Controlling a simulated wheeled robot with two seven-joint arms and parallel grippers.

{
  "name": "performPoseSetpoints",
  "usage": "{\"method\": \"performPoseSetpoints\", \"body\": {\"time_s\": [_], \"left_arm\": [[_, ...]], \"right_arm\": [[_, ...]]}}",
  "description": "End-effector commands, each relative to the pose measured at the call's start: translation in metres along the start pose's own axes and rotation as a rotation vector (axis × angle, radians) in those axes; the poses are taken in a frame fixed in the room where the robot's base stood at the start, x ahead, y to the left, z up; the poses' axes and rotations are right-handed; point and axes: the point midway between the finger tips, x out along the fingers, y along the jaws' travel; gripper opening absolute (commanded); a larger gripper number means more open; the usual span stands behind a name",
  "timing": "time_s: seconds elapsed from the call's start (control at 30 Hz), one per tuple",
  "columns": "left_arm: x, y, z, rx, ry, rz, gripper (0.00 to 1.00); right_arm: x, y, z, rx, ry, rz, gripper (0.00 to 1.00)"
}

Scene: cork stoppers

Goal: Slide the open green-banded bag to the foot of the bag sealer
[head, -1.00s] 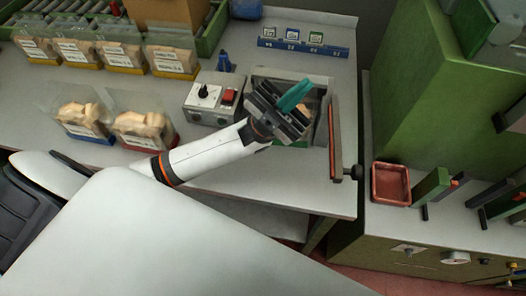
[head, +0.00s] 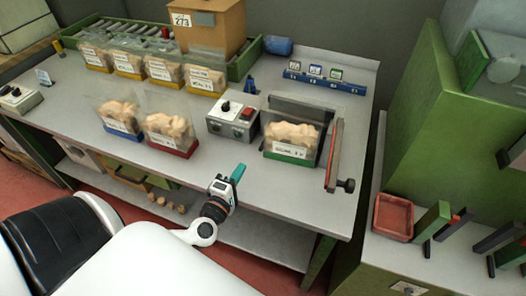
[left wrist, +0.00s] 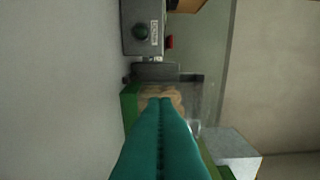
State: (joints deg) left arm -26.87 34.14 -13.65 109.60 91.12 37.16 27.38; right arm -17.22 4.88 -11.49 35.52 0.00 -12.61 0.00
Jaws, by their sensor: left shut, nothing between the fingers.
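The green-banded bag (head: 291,137), clear with cork stoppers inside and a white label, stands upright at the bag sealer, in front of its dark back bar (head: 305,106) and left of its long side arm (head: 335,155). In the left wrist view the bag (left wrist: 130,105) is partly hidden behind my fingers. The sealer's grey control box (head: 232,118) stands left of the bag. My left gripper (head: 239,172), with teal fingertips, is shut and empty near the table's front edge, apart from the bag, to its lower left. My right gripper is not in view.
A blue-banded bag (head: 119,117) and a red-banded bag (head: 170,130) stand left of the control box. Several yellow-banded bags line the back by a green roller tray (head: 240,66). A blue rack (head: 310,80) sits behind the sealer. A red tray (head: 394,216) is on the right bench.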

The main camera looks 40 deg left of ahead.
Motion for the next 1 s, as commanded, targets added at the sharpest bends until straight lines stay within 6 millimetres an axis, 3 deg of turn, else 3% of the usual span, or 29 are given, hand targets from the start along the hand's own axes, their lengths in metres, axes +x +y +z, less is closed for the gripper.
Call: {"method": "performPoseSetpoints", "body": {"time_s": [0.33, 0.6, 1.0], "left_arm": [[0.075, -0.003, 0.0, 0.003, 0.0, -0.005, 0.0], [0.095, -0.001, -0.025, 0.003, -0.001, -0.001, 0.0], [0.098, 0.0, -0.029, 0.004, -0.001, -0.001, 0.0]], "right_arm": [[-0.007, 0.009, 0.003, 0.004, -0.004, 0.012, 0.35], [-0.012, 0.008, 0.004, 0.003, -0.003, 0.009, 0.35], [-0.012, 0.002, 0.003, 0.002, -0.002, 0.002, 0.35]]}}
